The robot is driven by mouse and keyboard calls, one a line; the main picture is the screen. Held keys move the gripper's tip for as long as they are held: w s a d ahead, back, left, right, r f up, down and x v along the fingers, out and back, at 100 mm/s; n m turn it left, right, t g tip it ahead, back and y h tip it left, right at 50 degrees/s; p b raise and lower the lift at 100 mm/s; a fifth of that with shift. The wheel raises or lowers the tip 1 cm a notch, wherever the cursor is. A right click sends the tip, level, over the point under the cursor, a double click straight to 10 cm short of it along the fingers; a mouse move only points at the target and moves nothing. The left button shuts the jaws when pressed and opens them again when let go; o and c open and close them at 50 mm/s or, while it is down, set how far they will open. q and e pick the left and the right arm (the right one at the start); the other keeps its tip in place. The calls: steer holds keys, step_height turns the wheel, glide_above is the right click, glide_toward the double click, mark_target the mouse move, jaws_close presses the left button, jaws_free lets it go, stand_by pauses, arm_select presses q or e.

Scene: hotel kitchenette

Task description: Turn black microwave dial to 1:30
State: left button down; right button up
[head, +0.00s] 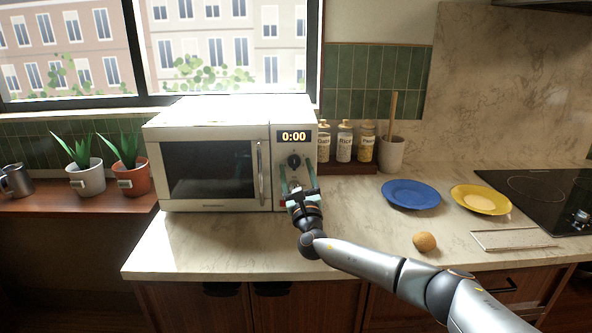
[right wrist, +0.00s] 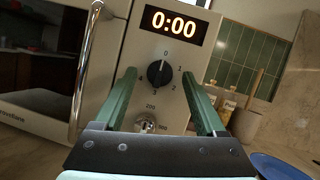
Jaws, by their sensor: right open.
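The white microwave (head: 206,112) stands on the counter with its door shut. Its display (head: 293,136) reads 0:00, also in the right wrist view (right wrist: 173,25). The black dial (head: 294,161) is below the display; in the right wrist view the dial (right wrist: 159,74) has numbers around it and its pointer mark is near 0. A silver lower knob (right wrist: 147,123) is partly hidden by my gripper. My right gripper (head: 296,172) is open in front of the panel; in the right wrist view its green fingers (right wrist: 163,88) are on either side of the dial, apart from it. My left gripper is not in view.
Labelled jars (head: 344,142) and a utensil crock (head: 391,154) stand right of the microwave. A blue plate (head: 411,194), a yellow plate (head: 481,199) and a round brown item (head: 425,242) lie on the counter. Potted plants (head: 88,177) stand at left. The counter before the microwave is clear.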

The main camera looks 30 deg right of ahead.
steer(key=shift+w+r, duration=0.1)
steer(key=shift+w, duration=0.05)
jaws_close()
stand_by(0.6)
